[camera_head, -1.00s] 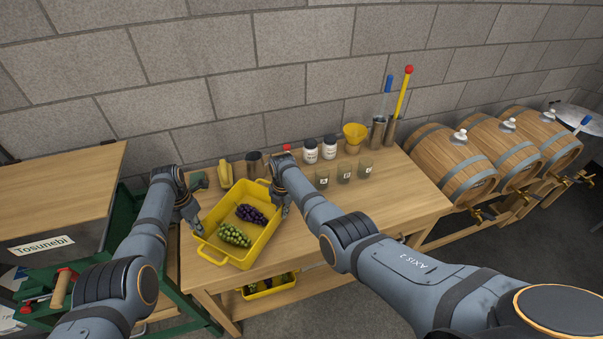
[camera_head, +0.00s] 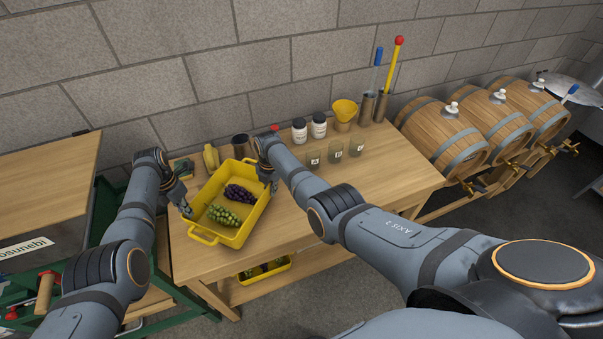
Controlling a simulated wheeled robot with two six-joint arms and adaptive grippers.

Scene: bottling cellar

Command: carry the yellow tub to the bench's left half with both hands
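The yellow tub (camera_head: 230,238) is over the left half of the wooden bench (camera_head: 297,218). Whether it rests on the top or is slightly raised is hard to see. It holds green grapes (camera_head: 223,215) and dark purple grapes (camera_head: 240,194). My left gripper (camera_head: 184,208) is at the tub's left wall, and my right gripper (camera_head: 271,187) is at its right wall. Both point down close to the rim. Their fingers are small and partly hidden, so I cannot tell whether they are closed on the walls.
A yellow bottle-like item (camera_head: 211,157) and a dark cup (camera_head: 240,147) stand behind the tub. White jars (camera_head: 300,130), glass beakers (camera_head: 335,152) and a yellow funnel (camera_head: 344,109) stand further right. The bench's front right is clear. Barrels (camera_head: 440,138) stand at the right.

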